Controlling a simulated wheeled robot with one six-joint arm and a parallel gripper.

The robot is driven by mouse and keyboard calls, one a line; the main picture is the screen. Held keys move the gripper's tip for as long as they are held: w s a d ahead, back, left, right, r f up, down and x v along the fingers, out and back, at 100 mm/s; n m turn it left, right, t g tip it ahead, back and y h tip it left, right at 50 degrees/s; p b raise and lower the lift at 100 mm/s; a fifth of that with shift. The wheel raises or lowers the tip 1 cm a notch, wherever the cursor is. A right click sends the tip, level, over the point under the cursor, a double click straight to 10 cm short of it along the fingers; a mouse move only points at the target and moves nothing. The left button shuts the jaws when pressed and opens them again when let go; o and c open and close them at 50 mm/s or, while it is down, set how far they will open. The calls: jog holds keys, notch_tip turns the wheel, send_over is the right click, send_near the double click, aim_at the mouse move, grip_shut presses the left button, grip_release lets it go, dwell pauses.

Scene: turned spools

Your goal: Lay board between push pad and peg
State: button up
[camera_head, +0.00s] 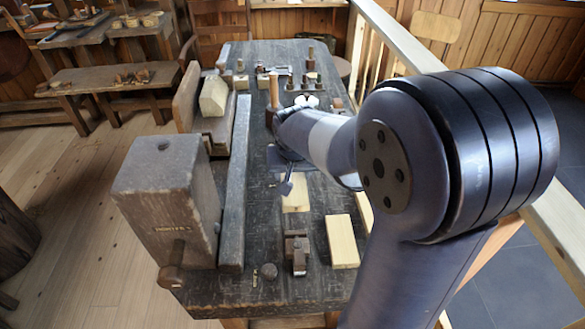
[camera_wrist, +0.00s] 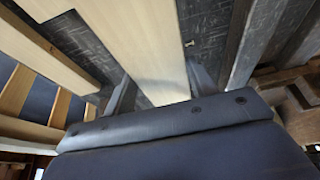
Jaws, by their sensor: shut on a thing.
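A pale board (camera_head: 295,197) is between the jaws of my gripper (camera_head: 285,180), just above or on the dark bench; I cannot tell which. In the wrist view the board (camera_wrist: 145,45) runs up out of the picture, with a finger of my gripper (camera_wrist: 160,80) at each side. A brown wooden block with a slide (camera_head: 297,252), perhaps the push pad, is on the bench nearer the front edge. My arm hides part of the bench to the right.
A second pale board (camera_head: 342,241) lies to the right of the wooden block. A long grey beam (camera_head: 236,180) and a big vise block (camera_head: 168,195) line the left side. An upright wooden handle (camera_head: 274,90) and dark spools (camera_head: 311,60) stand farther back.

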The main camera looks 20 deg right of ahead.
jog(key=shift+f+b, duration=3)
jog(key=shift+f, duration=0.95)
jog(key=o, duration=1.5)
jog(key=shift+r, duration=0.1)
jog(key=shift+r+p, duration=3.1)
jog(key=shift+r, duration=0.75)
